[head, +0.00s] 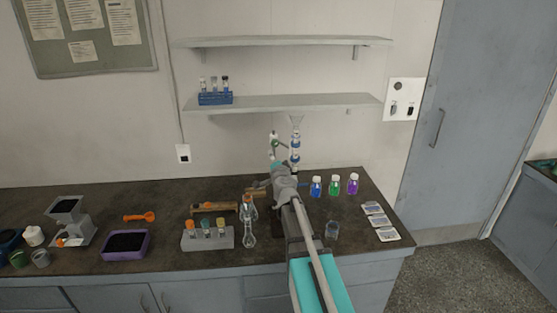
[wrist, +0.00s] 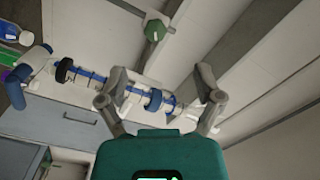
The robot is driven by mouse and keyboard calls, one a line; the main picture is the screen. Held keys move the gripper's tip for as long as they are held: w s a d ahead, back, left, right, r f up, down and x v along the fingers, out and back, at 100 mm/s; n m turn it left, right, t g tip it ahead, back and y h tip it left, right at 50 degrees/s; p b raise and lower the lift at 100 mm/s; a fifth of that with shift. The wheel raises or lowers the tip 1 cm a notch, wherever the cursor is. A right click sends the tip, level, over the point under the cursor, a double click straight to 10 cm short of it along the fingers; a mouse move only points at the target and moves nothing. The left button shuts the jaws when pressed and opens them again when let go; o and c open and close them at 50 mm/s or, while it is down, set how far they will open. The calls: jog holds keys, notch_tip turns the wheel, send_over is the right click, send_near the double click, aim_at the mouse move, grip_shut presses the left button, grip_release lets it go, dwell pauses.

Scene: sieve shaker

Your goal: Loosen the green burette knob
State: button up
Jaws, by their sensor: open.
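The green knob (wrist: 155,30) shows in the wrist view at the top, at the end of a thin rod. It is small in the head view (head: 276,142). The burette (wrist: 110,83), clear with blue marks, runs across the wrist view behind my gripper. My gripper (wrist: 160,98) is open, with nothing seen held. The knob appears beyond the fingertips in the wrist view, apart from them. In the head view my arm hides the burette's lower part.
A glass flask (head: 249,232) and a tube rack (head: 208,238) stand left. A shelf (head: 285,103) hangs above. Bare bench (head: 165,190) shows at the back left.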

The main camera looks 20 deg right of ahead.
jog(key=s+a+f+n+g+y, duration=0.2)
jog(key=s+a+f+n+y, duration=0.15)
jog(key=a, duration=0.35)
jog(key=s+a+f+n+g+y+b, duration=0.1)
jog(key=s+a+f+n+g+y, duration=0.15)
jog(key=a+n, duration=0.3)
jog(key=s+a+f+n+g+y, duration=0.2)
jog(key=s+a+f+n+y, duration=0.15)
jog(key=a, duration=0.45)
jog(key=s+f+g+h, duration=0.1)
jog(key=s+f+g, duration=0.2)
jog(key=s, duration=0.3)
jog(key=s+d+f+n+g+h+b, duration=0.1)
jog(key=s+f+g+h, duration=0.1)
jog(key=s+f+g, duration=0.2)
jog(key=s+f+n+g+h, duration=0.1)
jog(key=s+f+g, duration=0.3)
jog(key=s, duration=0.6)
jog(key=shift+d+f+h, duration=0.25)
jog(key=shift+f+h, duration=0.05)
jog(key=shift+h, duration=0.25)
jog(key=c, duration=0.4)
jog(key=shift+d, duration=0.1)
